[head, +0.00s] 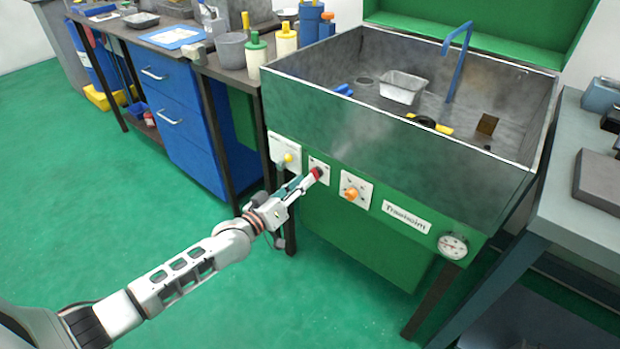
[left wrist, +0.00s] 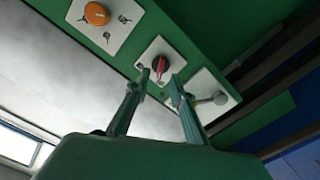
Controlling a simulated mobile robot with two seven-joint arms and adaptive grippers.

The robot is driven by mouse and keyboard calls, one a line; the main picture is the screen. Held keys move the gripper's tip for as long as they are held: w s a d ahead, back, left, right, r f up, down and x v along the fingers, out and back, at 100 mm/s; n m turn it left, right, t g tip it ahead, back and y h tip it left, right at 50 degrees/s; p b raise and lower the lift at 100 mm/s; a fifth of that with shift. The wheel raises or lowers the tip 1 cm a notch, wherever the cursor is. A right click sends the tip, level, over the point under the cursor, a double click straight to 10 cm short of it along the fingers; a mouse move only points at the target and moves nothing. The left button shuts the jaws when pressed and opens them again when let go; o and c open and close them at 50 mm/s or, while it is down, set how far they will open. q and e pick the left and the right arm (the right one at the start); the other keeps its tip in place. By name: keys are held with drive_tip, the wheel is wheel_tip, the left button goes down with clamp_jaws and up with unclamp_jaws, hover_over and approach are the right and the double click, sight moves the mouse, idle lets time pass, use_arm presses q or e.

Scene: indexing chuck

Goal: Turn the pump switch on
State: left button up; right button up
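A red rotary switch (head: 317,172) sits on a white plate on the green front panel of the wash basin, between two other controls. It also shows in the left wrist view (left wrist: 160,64), as a red bar on a dark round base with small markings around it. My left gripper (head: 306,181) reaches the panel from the lower left. In the left wrist view its fingers (left wrist: 161,84) stand apart, one on each side of the switch, with nothing between them. I cannot tell whether the tips touch the switch. My right gripper is not in view.
A label plate (head: 406,217) and gauge (head: 453,245) are farther right. Green floor is clear around my arm.

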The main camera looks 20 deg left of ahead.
sight(316, 174)
use_arm(q)
drive_tip(key=shift+b+x, duration=0.3)
drive_tip(key=shift+x, duration=1.3)
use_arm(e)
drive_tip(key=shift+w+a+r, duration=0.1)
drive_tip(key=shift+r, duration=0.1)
use_arm(q)
clamp_jaws()
